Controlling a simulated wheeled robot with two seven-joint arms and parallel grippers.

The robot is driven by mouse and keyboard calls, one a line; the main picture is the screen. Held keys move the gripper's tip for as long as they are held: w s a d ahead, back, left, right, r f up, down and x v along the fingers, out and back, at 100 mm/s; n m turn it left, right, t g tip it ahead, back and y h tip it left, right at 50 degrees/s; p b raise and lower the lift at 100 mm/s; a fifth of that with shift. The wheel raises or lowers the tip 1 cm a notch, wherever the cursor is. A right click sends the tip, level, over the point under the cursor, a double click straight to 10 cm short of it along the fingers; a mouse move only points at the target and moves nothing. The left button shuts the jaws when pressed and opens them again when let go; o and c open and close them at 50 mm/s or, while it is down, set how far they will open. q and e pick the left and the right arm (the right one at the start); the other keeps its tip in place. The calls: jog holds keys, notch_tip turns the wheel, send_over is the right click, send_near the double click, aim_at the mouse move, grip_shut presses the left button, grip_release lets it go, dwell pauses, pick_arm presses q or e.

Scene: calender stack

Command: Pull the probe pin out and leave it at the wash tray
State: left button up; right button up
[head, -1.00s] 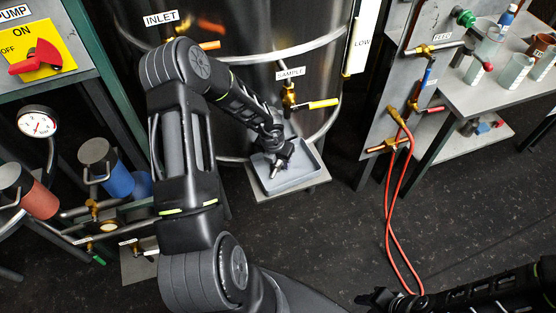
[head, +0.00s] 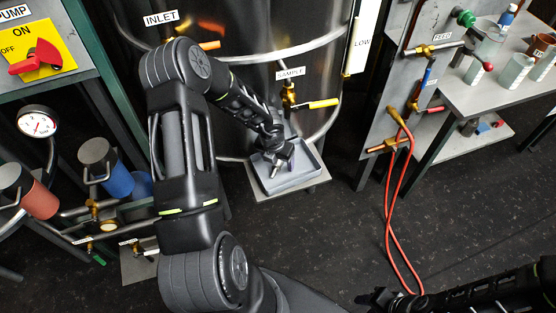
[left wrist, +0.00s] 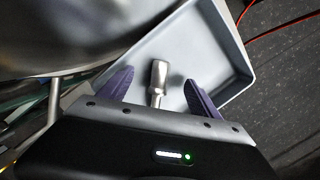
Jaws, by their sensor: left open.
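The wash tray (head: 312,160) is a shallow grey open tray on a small stand below the sample valve. My left gripper (head: 277,168) reaches down over it. In the left wrist view its two purple fingers (left wrist: 158,92) are spread apart. A short silvery pin (left wrist: 159,76), with a thicker head and thin shank, shows between them, with a gap on each side. The tray (left wrist: 228,52) lies behind it. I cannot tell whether the pin rests on the tray floor. My right gripper (head: 385,298) is at the bottom edge, dark and small, its jaws unclear.
The tall steel vessel (head: 250,75) with a SAMPLE valve (head: 290,97) and yellow handle stands just behind the tray. A red hose (head: 388,225) hangs to the floor at right. A bench (head: 490,95) with bottles stands at far right. The floor between is clear.

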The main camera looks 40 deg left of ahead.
pick_arm(q)
jog(key=shift+r, duration=0.1)
jog(key=shift+p+v, duration=3.35)
jog(key=shift+v, duration=0.1)
jog(key=shift+s, duration=0.1)
